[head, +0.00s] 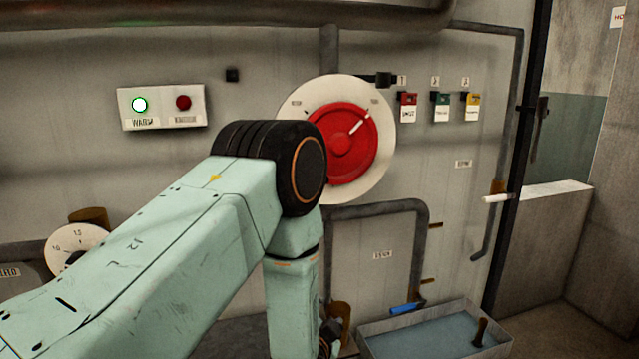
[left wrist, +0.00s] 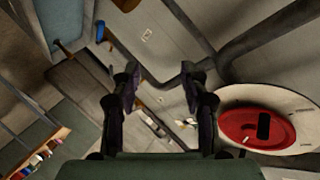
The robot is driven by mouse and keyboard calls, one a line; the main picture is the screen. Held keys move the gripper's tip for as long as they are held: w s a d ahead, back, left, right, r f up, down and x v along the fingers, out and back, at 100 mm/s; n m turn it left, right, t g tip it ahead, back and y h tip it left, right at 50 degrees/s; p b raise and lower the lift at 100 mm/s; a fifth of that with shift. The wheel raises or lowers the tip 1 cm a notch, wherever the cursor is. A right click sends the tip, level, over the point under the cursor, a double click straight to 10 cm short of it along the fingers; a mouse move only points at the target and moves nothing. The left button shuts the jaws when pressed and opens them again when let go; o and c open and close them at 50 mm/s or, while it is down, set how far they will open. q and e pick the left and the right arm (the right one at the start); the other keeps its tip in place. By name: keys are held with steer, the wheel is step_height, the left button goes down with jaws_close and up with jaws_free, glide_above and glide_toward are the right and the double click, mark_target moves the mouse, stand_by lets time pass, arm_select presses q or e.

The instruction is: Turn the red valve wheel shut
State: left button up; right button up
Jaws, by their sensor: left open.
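The red valve wheel (head: 352,160) sits on a round white dial plate (head: 384,125) on the wall. A white mark on the wheel points up and right, towards the plate's right-hand label; the small lettering is hard to read. My left arm covers the plate's lower left. In the left wrist view the wheel (left wrist: 240,122) is at the right, outside the jaws. My left gripper (left wrist: 162,82) is open and empty, its fingers apart from the wheel. In the head view it is mostly hidden at the bottom, below the wheel. My right gripper is not in view.
A panel (head: 160,120) has a lit white-green lamp and a dark red one. Three coloured tags (head: 441,107) hang right of the wheel. A grey pipe (head: 385,207) bends below it. A trough (head: 440,345) with a blue-handled item (head: 405,309) stands at lower right.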

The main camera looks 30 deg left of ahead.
arm_select(q)
steer(key=w+a+r+t+y+p, duration=0.1)
steer(key=w+a+r+y+p, duration=0.1)
steer(key=r, duration=0.6)
steer(key=w+a+r+t+y+p, duration=0.2)
steer(key=r, duration=0.6)
steer(key=w+a+r+t+y+p, duration=0.1)
steer(key=w+a+r+y+p, duration=0.1)
steer(key=r, duration=0.6)
steer(key=shift+m, duration=0.4)
steer(key=p+x, duration=0.1)
steer(key=x, duration=0.6)
steer(key=shift+d+f, duration=0.15)
steer(key=shift+f, duration=0.05)
steer(key=shift+w+d+r, duration=0.15)
steer(key=shift+d, duration=0.15)
steer(key=shift+a, duration=0.35)
steer(key=c, duration=0.5)
steer(key=shift+d+h, duration=0.15)
steer(key=shift+h, duration=0.25)
jaws_close()
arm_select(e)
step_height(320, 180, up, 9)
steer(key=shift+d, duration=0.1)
